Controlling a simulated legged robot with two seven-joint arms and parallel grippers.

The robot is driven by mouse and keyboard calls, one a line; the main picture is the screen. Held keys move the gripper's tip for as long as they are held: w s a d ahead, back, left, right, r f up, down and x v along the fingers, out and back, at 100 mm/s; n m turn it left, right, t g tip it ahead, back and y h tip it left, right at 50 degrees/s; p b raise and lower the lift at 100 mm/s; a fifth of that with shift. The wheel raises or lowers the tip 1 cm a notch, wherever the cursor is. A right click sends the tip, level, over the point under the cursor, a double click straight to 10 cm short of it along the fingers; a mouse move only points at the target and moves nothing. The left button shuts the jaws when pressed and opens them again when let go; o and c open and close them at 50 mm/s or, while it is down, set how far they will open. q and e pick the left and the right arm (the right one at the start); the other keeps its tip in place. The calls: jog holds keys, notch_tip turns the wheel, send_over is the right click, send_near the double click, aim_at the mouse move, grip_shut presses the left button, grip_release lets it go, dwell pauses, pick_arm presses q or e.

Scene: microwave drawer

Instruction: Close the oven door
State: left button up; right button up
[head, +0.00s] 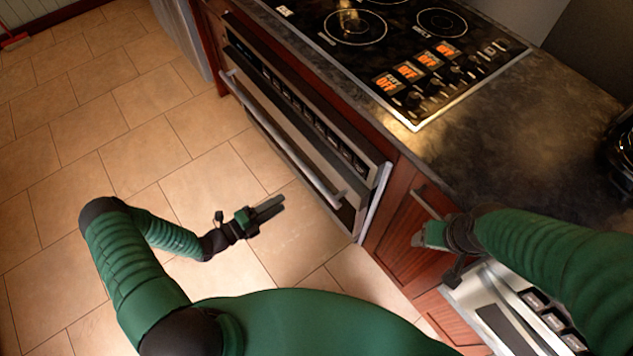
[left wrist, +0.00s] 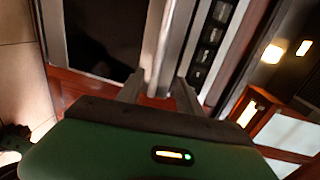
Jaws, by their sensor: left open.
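The oven (head: 300,125) is set into the red wood cabinets, with a row of dark buttons along its top. Its door has a long silver handle (head: 290,145). From this steep angle I cannot tell whether the door is fully shut or slightly ajar. My left gripper (head: 270,209) is open and empty above the floor, left of the door's near end and apart from it. In the left wrist view, its fingers (left wrist: 158,90) point toward the silver handle bar (left wrist: 160,40) and the dark door glass (left wrist: 105,35). My right gripper (head: 425,235) is beside a cabinet front; its jaws are unclear.
A black cooktop (head: 400,50) is set in the dark stone counter (head: 530,130). A wooden cabinet (head: 405,235) with a handle stands right of the oven, with another silver appliance (head: 500,310) under my right arm.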

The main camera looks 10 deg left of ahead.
aim_at(314, 183)
pick_arm(q)
jog(key=x, duration=0.7)
jog(key=b+x, duration=0.1)
jog(key=x, duration=0.7)
jog(key=shift+f, duration=0.25)
jog(key=shift+w+d, duration=0.25)
jog(key=shift+d, duration=0.2)
jog(key=shift+a, duration=0.15)
jog(key=c, duration=0.9)
grip_shut()
jog(key=shift+s+f, duration=0.15)
